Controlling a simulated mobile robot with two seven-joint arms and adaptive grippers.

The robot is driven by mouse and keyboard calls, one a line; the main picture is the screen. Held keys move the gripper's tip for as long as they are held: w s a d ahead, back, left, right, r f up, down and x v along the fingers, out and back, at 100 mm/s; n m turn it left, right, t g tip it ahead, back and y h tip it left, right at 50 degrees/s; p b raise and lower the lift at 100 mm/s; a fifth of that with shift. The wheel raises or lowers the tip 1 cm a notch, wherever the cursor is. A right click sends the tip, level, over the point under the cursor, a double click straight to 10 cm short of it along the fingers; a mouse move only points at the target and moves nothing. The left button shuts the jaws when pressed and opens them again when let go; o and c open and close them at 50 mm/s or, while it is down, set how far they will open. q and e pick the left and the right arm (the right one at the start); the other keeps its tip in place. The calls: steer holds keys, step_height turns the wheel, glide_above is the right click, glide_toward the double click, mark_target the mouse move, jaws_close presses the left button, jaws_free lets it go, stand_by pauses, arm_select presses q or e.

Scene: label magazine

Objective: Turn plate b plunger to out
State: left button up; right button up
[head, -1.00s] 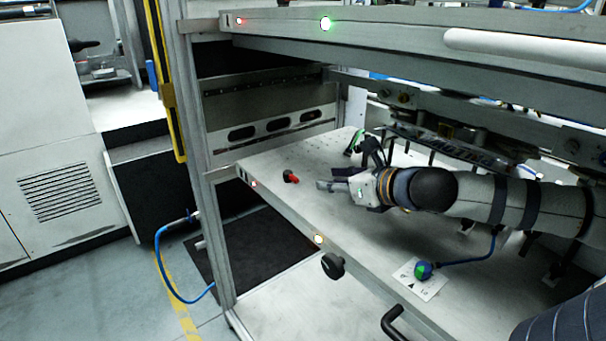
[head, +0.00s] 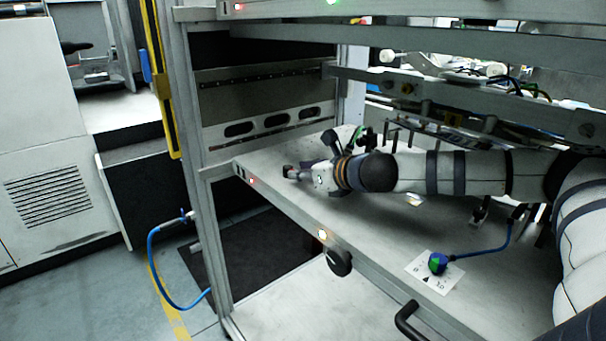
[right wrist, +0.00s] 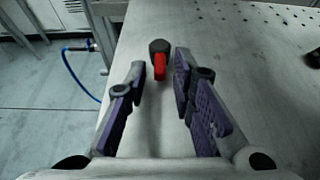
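A small plunger with a black cap and red body (right wrist: 160,66) stands on the grey plate (right wrist: 235,60). It shows in the right wrist view in line with the gap between my fingertips. Neither finger visibly touches it, and its depth relative to the tips is hard to judge. My right gripper (right wrist: 160,78) is open and empty. In the head view my right gripper (head: 294,173) is low over the plate's left part and largely hides the plunger. My left gripper is in neither current view.
A blue-green knob (head: 437,263) with a hose is on a white card. An upper shelf (head: 420,35) hangs above my right arm.

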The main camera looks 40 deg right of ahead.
jaws_close()
